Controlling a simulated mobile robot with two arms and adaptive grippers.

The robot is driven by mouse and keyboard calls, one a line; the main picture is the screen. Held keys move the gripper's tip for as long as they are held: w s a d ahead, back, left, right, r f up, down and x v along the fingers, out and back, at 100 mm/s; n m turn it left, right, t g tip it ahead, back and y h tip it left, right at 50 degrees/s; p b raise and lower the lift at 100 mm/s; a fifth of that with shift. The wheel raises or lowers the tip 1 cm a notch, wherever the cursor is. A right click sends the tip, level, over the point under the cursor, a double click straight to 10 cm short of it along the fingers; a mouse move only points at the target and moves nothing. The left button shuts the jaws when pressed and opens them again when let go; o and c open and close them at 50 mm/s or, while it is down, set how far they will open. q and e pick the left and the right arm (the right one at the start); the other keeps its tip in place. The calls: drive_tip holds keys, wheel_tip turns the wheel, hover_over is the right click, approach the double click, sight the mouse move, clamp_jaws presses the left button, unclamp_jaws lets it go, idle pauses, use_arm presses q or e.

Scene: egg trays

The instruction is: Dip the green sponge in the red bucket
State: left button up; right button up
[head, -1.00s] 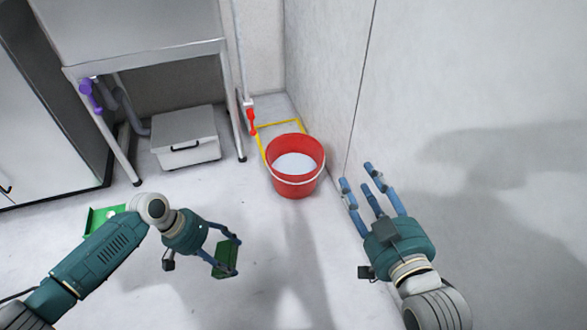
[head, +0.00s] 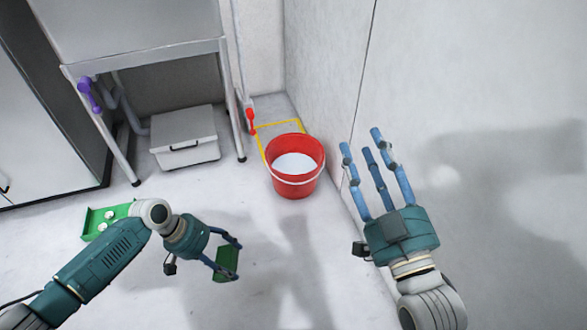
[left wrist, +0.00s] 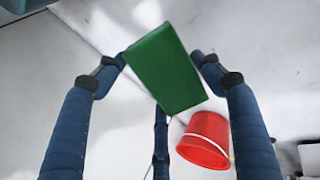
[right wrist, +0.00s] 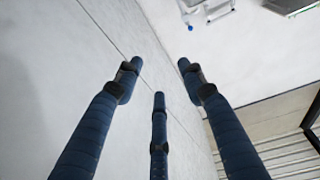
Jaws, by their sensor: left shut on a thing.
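The green sponge (head: 228,262) is a flat block held by my left gripper (head: 226,259), left of and nearer than the bucket. In the left wrist view the sponge (left wrist: 166,68) sits tilted between the fingers. The red bucket (head: 295,184) stands upright on the floor near the wall, with whitish contents filling part of it. The bucket (left wrist: 205,140) also shows in the left wrist view, beyond the sponge. My right gripper (head: 375,160) has its fingers spread and is empty, right of the bucket by the wall.
A green tray (head: 92,226) with small white items lies on the floor at left, partly behind my left arm. A white box (head: 185,137) sits under a metal table (head: 140,57). The right wall (head: 480,90) is close to my right gripper. Floor between sponge and bucket is clear.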

sight(222, 261)
use_arm(q)
drive_tip(key=shift+f+b, duration=0.4)
drive_tip(key=shift+f, duration=0.45)
drive_tip(key=shift+f+b, duration=0.4)
drive_tip(key=shift+f, duration=0.3)
use_arm(e)
drive_tip(key=s+r+t+y, duration=0.1)
drive_tip(key=s+r+t, duration=0.2)
drive_tip(key=r, duration=0.5)
drive_tip(key=shift+s+r+t+y, duration=0.25)
drive_tip(key=shift+s+t+y, duration=0.05)
drive_tip(key=shift+t, duration=0.5)
use_arm(q)
drive_tip(key=shift+r, duration=0.1)
drive_tip(key=shift+r+p, duration=0.7)
drive_tip(key=shift+p, duration=0.25)
drive_tip(key=shift+r+p, duration=0.65)
drive_tip(key=shift+p, duration=0.1)
drive_tip(key=shift+r+p, duration=0.5)
drive_tip(key=shift+p, duration=0.1)
use_arm(e)
drive_tip(key=d+f+g+h, duration=0.1)
drive_tip(key=f+g, duration=0.5)
drive_tip(key=f, duration=0.6)
drive_tip(key=d+f+g+h, duration=0.2)
drive_tip(key=f+g, duration=0.4)
drive_tip(key=f, duration=0.6)
drive_tip(key=shift+s+f+g+h, duration=0.2)
drive_tip(key=shift+f+g+h, duration=0.1)
drive_tip(key=shift+h, duration=0.4)
